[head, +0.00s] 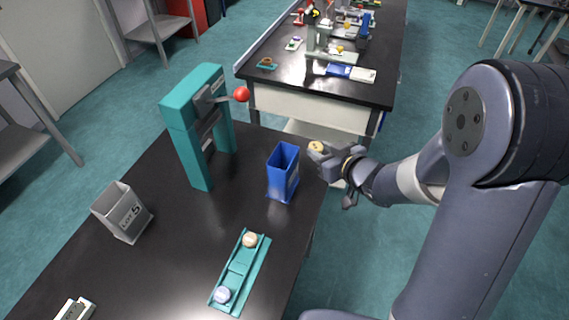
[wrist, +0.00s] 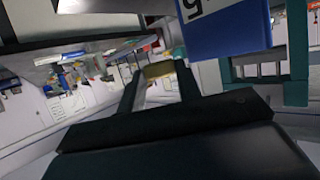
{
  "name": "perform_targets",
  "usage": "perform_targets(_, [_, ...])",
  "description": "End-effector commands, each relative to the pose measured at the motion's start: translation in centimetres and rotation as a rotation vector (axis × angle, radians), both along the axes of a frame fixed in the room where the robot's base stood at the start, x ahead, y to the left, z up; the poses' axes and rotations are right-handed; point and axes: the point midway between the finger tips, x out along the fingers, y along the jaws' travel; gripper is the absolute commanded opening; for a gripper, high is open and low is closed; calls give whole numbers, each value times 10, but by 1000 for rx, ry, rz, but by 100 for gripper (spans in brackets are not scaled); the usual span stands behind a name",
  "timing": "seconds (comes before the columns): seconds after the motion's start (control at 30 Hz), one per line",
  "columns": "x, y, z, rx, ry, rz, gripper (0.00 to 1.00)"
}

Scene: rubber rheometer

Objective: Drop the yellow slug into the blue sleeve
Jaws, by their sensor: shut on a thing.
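The yellow slug (head: 316,146) is held at the tips of my gripper (head: 321,154), to the right of the blue sleeve and apart from it. In the wrist view the slug (wrist: 158,69) sits between the two dark fingers of my gripper (wrist: 160,78). The blue sleeve (head: 283,175) is an upright, open-topped box near the right edge of the black table. Its inside floor is hidden. In the wrist view part of the blue sleeve (wrist: 230,35), with a dark mark on a pale label, shows at the top right.
A teal press frame (head: 186,128) with a red-knobbed lever (head: 241,94) stands left of the sleeve. A grey box (head: 122,214) stands at the left. A teal tray (head: 238,271) in front holds a beige slug (head: 250,240) and a lavender slug (head: 222,294). Black tabletop (head: 175,245) lies free between.

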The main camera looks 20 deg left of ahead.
Motion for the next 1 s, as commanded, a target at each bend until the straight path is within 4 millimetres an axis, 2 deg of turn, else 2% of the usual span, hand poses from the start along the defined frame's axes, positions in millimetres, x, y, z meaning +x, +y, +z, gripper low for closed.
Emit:
perform_targets(0.03, [-3,10,25,-1,-7,47,11])
perform_targets(0.2, [-16,36,74,0,-6,180,11])
perform_targets(0.3, [-23,47,100,1,-6,241,11])
perform_targets(0.43, [-29,54,121,0,-2,287,11])
perform_targets(0.53, [-30,57,125,1,0,301,11])
perform_targets(0.67, [-31,57,120,1,2,303,11])
perform_targets(1.0, [-30,57,88,1,0,303,11])
